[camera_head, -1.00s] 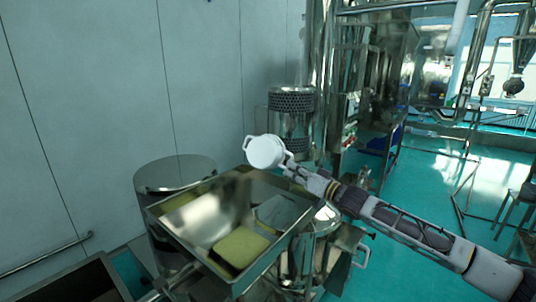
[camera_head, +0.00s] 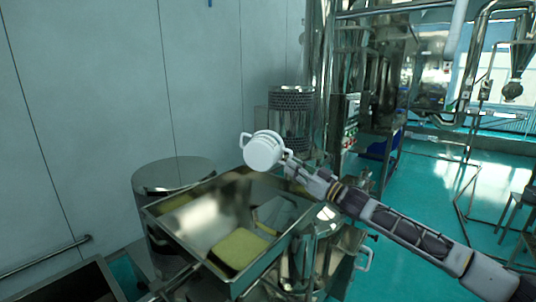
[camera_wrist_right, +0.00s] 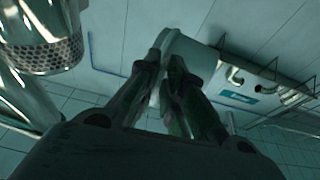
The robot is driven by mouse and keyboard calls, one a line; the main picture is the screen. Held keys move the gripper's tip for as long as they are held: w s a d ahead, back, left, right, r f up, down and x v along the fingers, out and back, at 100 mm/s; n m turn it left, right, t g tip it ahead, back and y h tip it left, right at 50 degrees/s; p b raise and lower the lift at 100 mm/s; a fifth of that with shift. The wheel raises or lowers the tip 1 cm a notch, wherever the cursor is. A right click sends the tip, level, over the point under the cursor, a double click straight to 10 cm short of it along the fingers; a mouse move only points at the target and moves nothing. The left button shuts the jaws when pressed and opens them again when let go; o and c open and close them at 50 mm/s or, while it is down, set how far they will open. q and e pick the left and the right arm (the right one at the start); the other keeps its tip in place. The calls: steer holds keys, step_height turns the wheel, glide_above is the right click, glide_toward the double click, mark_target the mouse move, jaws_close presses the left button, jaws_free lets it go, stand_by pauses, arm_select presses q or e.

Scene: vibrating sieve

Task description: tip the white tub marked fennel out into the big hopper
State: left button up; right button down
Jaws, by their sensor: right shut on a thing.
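The white tub (camera_head: 263,153) with two side handles is held up above the back corner of the big hopper. It is tilted, and its marking cannot be read in the head view. My right gripper (camera_head: 288,166) is shut on its right-hand handle side. In the right wrist view, the fingers (camera_wrist_right: 166,82) close at the pale tub (camera_wrist_right: 178,58), which they partly hide. The big hopper (camera_head: 189,247) is an open rectangular metal pan with yellowish patches inside. I see nothing falling from the tub. My left gripper is not in view.
A round metal drum (camera_head: 174,174) stands behind the hopper's left side. A perforated metal cylinder (camera_head: 292,104) stands behind the tub. A dark-topped bin or table (camera_head: 75,285) is at the lower left. Open teal floor (camera_head: 425,185) lies to the right.

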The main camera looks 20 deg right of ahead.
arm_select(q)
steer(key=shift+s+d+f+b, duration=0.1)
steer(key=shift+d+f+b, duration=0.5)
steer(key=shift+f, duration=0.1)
arm_select(e)
steer(key=n+y, duration=0.1)
steer(key=n, duration=0.1)
steer(key=shift+n, duration=0.4)
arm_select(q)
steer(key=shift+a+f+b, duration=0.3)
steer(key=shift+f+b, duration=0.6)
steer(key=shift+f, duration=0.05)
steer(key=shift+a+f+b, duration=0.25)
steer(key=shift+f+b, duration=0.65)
arm_select(e)
steer(key=shift+n+g+y, duration=0.5)
steer(key=shift+n+y, duration=0.35)
steer(key=shift+n, duration=0.8)
steer(key=shift+n+g+y, duration=0.5)
steer(key=shift+n+y, duration=0.3)
steer(key=shift+n, duration=0.9)
steer(key=shift+n+g+y, duration=0.5)
steer(key=shift+n+y, duration=0.35)
steer(key=shift+n, duration=0.8)
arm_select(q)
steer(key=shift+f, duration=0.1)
